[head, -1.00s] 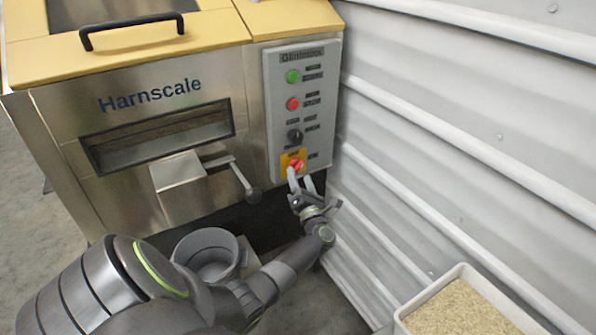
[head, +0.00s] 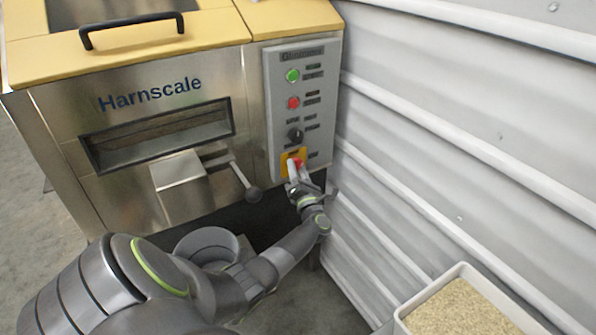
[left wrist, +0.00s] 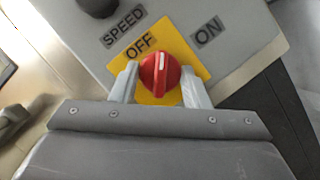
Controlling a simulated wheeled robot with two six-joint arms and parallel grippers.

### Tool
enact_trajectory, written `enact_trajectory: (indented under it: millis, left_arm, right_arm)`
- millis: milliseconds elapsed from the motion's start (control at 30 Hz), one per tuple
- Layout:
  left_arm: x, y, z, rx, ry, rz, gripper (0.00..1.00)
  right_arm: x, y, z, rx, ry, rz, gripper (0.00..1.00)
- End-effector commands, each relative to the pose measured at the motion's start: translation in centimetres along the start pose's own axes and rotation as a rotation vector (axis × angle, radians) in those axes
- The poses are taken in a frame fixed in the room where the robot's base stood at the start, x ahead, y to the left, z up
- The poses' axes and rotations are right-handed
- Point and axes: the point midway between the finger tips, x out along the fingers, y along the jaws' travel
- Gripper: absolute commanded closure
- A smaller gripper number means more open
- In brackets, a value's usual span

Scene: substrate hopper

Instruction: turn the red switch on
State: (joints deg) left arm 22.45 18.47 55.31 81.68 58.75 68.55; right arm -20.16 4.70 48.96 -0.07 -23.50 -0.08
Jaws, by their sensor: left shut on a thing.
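The red switch (left wrist: 160,74) is a round knob on a yellow plate (left wrist: 183,50) at the bottom of the grey control panel (head: 280,110). In the left wrist view its white mark points up the picture, between the OFF label (left wrist: 140,45) and the ON label (left wrist: 208,31), nearer OFF. My left gripper (left wrist: 160,84) is shut on the knob, one finger on each side. In the head view my left gripper (head: 294,174) reaches the panel from below and partly hides the switch (head: 299,163). My right gripper is not in view.
Above the switch are a black knob (head: 295,135), a red button (head: 293,102) and a green button (head: 292,75). A lever with a ball end (head: 253,194) sticks out left of the gripper. A ribbed wall (head: 450,130) stands close on the right. A tray of grain (head: 405,322) is lower right.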

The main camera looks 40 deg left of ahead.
Motion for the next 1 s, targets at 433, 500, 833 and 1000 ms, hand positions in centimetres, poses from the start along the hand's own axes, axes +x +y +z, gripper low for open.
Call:
enact_trajectory:
  millis: [433,500,833,1000]
  left_arm:
    - [0.1,0.5,0.3,0.149,0.001,-0.064,0.81]
    - [0.1,0.6,0.3,0.200,0.001,-0.085,0.81]
    - [0.1,0.8,0.5,0.466,0.002,-0.196,0.81]
    - [0.1,0.8,0.4,0.583,0.002,-0.245,0.81]
  right_arm:
    - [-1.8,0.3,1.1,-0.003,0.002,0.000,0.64]
    - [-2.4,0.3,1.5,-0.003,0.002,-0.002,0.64]
    - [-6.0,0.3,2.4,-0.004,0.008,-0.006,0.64]
    - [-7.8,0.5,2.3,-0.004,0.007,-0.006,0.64]
